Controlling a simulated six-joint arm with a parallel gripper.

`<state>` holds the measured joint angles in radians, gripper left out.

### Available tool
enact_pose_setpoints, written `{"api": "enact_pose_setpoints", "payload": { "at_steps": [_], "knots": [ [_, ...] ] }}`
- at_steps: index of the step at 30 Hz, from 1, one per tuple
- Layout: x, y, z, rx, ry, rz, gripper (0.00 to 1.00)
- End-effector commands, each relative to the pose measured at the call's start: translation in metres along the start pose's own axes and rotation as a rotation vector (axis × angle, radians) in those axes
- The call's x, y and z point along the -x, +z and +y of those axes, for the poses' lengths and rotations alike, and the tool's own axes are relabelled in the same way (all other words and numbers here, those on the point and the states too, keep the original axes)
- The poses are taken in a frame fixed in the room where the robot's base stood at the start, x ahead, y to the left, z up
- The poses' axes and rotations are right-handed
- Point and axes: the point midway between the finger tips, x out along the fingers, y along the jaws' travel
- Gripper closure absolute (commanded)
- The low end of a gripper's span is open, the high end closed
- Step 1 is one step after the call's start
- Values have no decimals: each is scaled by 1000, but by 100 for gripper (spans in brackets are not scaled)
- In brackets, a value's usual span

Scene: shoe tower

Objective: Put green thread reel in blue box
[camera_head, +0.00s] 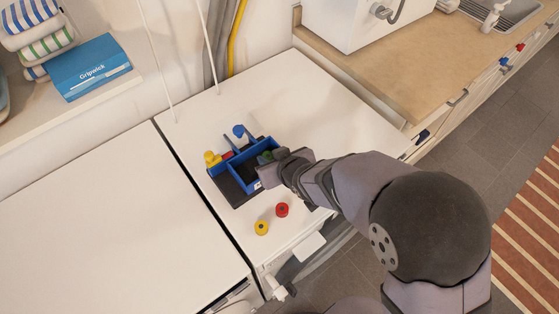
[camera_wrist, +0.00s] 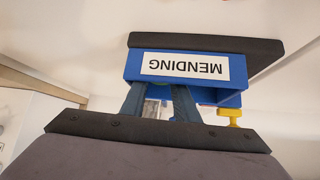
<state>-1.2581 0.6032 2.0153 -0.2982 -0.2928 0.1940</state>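The blue box (camera_head: 242,172) stands open on the white top, with a divider inside. In the wrist view its blue front (camera_wrist: 135,68) carries a white label reading "MENDING", upside down. My gripper (camera_head: 270,157) reaches over the box's right side, fingers pointing into it. A small green patch, apparently the green thread reel (camera_head: 268,155), shows at the fingertips. Whether the fingers grip it is hidden.
A red reel (camera_head: 282,210) and a yellow reel (camera_head: 262,228) stand in front of the box. The white top right of the box is clear.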

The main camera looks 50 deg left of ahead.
Motion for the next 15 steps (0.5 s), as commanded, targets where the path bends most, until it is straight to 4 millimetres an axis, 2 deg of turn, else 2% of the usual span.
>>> {"api": "enact_pose_setpoints", "payload": {
  "at_steps": [1,3,8,15],
  "knots": [
    [2,13,2,-11,5,-38,67],
    [7,8,3,-10,5,-38,67],
    [24,9,3,-10,6,-33,67],
    [65,4,2,-6,5,-28,67]
  ]
}}
